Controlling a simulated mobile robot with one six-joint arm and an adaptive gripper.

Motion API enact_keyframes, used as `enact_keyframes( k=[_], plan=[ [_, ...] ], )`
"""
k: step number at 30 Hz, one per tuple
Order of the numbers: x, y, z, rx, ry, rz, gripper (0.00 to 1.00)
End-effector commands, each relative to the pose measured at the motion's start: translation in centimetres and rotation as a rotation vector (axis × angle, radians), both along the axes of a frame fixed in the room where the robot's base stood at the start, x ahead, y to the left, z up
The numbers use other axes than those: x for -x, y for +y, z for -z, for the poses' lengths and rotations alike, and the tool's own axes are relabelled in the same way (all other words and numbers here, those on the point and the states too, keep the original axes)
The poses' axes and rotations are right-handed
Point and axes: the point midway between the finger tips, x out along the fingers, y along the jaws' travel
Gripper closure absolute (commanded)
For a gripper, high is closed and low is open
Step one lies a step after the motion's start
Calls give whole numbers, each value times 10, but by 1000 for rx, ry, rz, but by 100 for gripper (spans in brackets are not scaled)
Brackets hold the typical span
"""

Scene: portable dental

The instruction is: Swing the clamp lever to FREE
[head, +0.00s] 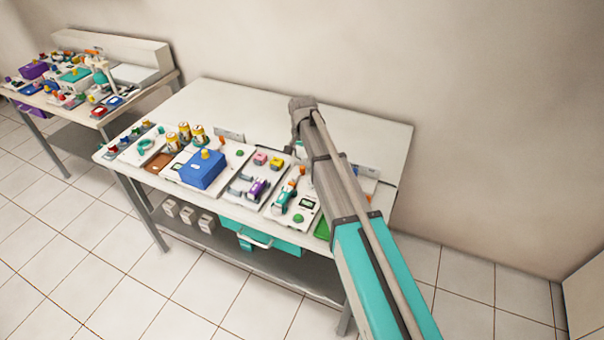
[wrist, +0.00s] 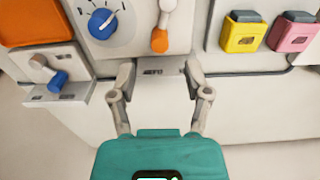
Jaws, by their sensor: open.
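In the wrist view, a lever with a pale arm and an orange tip (wrist: 160,40) stands on a white panel, beside a blue dial knob (wrist: 102,23). Below it, a grey plate (wrist: 160,66) carries small dark lettering that I cannot read surely. A second lever, grey with a blue end (wrist: 57,79), sits on a bracket at the left. I cannot tell for certain which lever is the clamp lever. My gripper (wrist: 158,80) is open, its fingers on either side of the grey plate's lower part, below the orange tip. In the head view my arm hides this spot.
A yellow block (wrist: 243,34) and a pink block (wrist: 292,33) sit to the right in the wrist view. An orange item (wrist: 35,20) is at upper left. In the head view, the white table (head: 215,98) is crowded along its front; its back is mostly clear.

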Motion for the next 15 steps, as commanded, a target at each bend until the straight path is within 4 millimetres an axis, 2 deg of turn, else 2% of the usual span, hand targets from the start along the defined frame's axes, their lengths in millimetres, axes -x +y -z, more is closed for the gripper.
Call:
enact_keyframes(
  k=[1, 15],
  plan=[
    [0, 0, 8, 0, 0, 0, 37],
    [0, 0, 44, -1, 0, 0, 37]
  ],
)
